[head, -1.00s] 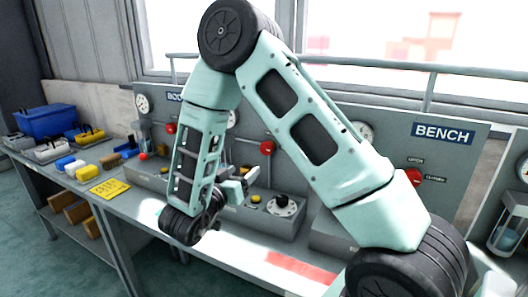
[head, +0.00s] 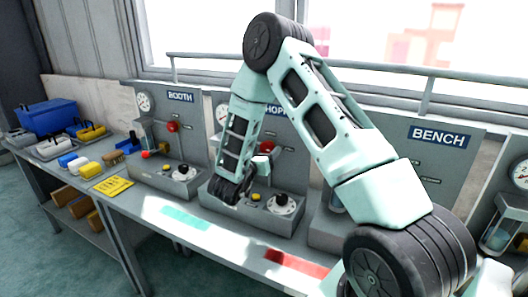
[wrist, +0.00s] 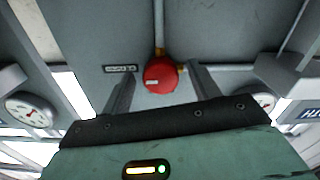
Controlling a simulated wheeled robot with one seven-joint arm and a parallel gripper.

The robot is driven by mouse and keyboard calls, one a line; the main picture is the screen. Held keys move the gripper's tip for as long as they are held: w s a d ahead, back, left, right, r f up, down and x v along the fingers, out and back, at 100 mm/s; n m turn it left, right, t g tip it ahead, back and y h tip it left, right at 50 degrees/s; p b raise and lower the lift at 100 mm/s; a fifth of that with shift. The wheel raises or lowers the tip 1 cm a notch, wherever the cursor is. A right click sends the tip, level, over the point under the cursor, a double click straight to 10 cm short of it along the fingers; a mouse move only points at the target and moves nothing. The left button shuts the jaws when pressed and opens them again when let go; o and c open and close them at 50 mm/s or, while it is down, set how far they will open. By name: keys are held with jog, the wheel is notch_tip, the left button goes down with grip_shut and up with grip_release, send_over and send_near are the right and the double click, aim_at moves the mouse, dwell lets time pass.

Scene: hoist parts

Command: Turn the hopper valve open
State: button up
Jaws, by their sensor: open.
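The red hopper valve knob (wrist: 161,75) is on the grey panel, at a pipe with brass-coloured fittings, with a small label plate beside it. In the wrist view it appears between the two fingertips of my gripper (wrist: 160,82), which is open, one finger on each side. I cannot tell whether the fingers reach around the knob or stop short of it. In the head view my gripper (head: 263,163) is in front of the hopper panel, whose sign (head: 274,110) is partly hidden by my arm.
The booth panel (head: 181,97) with its own red valve (head: 172,126) stands to the left. The bench panel (head: 440,136) is to the right, its valve hidden by my arm. The hopper console with a dial (head: 284,204) sits below. A blue bin (head: 48,118) is far left.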

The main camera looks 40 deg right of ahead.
jog(key=c, duration=1)
jog(key=shift+n, duration=0.3)
jog(key=n+p, duration=0.2)
jog(key=n, duration=0.1)
jog(key=shift+a+r, duration=0.1)
jog(key=shift+r, duration=0.1)
jog(key=n+p, duration=0.3)
jog(key=n, duration=0.2)
jog(key=shift+s+n+p, duration=0.1)
jog(key=shift+n+p, duration=0.2)
jog(key=shift+n, duration=0.1)
jog(key=n+p, duration=0.2)
jog(key=n, duration=0.3)
jog(key=shift+p, duration=0.35)
jog(key=shift+n+p, duration=0.65)
jog(key=shift+n, duration=1.15)
